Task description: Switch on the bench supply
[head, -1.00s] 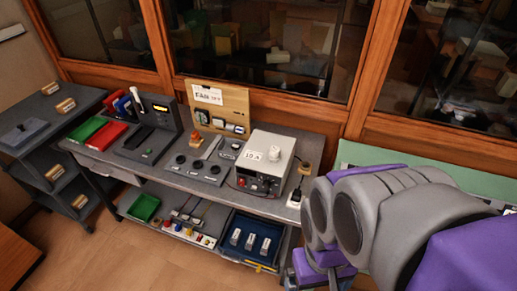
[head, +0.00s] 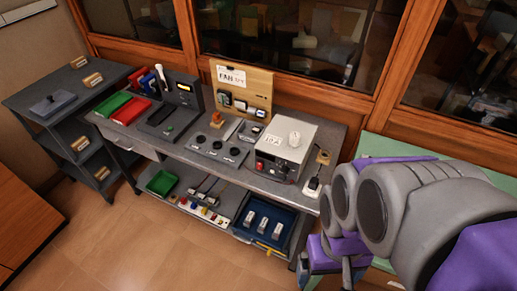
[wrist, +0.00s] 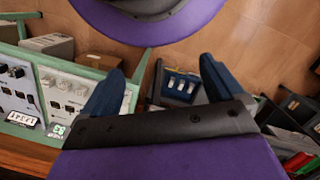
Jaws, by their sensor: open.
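The bench supply (head: 283,150) is a light grey box with a dark front panel, knobs and a "10A" label on top. It stands at the right end of the grey bench (head: 225,168) in the head view. A white knob-like piece sits on its top. Whether it is on cannot be told. My arm fills the right of the head view, to the right of the supply and apart from it. My gripper (wrist: 160,85) shows in the wrist view with its two dark blue fingers spread and nothing between them. The supply is not clearly seen in the wrist view.
A blue tray (head: 285,217) is on the lower shelf. A green-framed bench (wrist: 82,72) is nearby. The floor in front is clear.

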